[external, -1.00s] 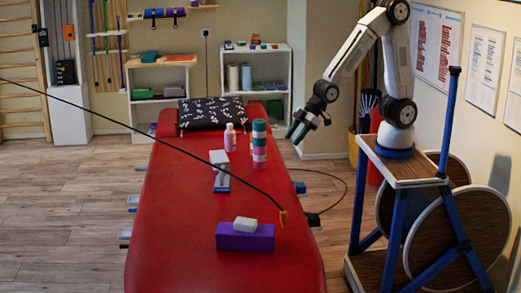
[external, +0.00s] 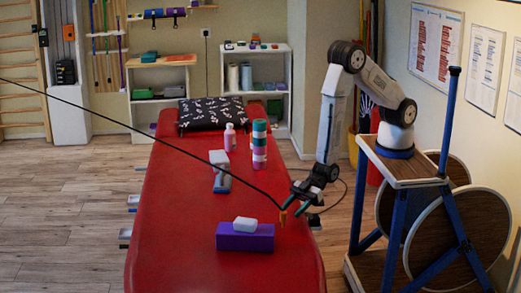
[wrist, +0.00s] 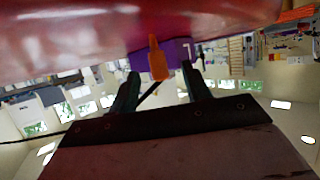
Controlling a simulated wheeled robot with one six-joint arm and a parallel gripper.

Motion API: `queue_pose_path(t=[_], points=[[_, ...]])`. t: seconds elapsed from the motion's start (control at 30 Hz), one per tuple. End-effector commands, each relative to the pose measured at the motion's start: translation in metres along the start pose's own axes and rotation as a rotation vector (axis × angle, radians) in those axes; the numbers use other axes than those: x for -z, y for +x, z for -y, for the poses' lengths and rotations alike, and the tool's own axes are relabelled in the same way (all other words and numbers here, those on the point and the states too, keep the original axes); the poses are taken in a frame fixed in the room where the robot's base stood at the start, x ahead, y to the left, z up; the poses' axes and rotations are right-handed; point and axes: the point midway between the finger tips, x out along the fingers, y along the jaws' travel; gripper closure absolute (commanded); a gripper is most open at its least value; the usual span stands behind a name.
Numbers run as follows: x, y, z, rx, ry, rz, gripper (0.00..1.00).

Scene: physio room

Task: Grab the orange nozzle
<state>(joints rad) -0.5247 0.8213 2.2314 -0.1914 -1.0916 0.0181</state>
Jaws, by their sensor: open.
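The orange nozzle (external: 283,216) hangs at the end of a thin dark hose (external: 180,142), over the right side of the red treatment table (external: 180,255). My gripper (external: 294,207) is open and empty, just right of the nozzle and low over the table's right edge. In the wrist view, which looks upside down, the orange nozzle (wrist: 157,58) appears between the two dark fingertips of my gripper (wrist: 163,75). I cannot tell whether it is fully between the jaws or slightly beyond them.
A purple block (external: 245,239) with a white piece (external: 245,224) on top lies left of the nozzle. The hose crosses the table diagonally.

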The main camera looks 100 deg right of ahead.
Motion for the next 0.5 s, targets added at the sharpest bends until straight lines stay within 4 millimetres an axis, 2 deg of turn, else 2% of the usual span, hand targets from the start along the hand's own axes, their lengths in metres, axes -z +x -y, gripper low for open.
queue_pose_path(t=[0.3, 0.5], points=[[0.000, 0.045, -0.003, 0.000, 0.000, 0.001, 0.52], [0.001, 0.055, -0.003, -0.001, 0.001, 0.001, 0.52]])
